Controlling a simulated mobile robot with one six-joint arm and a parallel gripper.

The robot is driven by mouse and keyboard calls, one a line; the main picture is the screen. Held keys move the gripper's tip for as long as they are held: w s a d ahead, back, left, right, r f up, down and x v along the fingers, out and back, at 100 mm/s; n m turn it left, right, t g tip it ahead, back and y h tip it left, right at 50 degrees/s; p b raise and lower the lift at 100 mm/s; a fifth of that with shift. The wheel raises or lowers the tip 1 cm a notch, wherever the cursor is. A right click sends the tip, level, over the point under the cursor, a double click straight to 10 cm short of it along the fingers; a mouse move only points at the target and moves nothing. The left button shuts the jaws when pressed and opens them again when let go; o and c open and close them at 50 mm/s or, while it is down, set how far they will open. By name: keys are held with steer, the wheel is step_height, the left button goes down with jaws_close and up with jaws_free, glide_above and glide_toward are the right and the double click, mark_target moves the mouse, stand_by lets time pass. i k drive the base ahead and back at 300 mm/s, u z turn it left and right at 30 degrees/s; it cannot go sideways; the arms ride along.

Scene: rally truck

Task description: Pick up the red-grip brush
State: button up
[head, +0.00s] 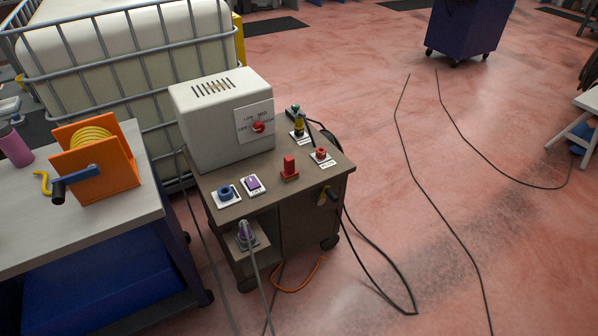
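No object that I can clearly make out as a red-grip brush shows in the head view. A small upright red object (289,170) stands on the top of the brown wheeled cart (265,200); I cannot tell what it is. A red round knob or cap (321,154) sits on a white plate to its right. My gripper is not in view.
A grey box with a red dial (215,125) fills the cart's back left. A blue ring (225,192), a purple switch (253,183) and a yellow-green item (298,124) share the top. A workbench (110,226) with an orange reel (95,160) stands left. Cables cross the floor (400,220).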

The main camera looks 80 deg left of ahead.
mark_target(290, 173)
steer(key=u, duration=0.2)
steer(key=i, duration=0.55)
steer(key=u, duration=0.85)
steer(key=k, duration=0.25)
steer(key=u, duration=3.1)
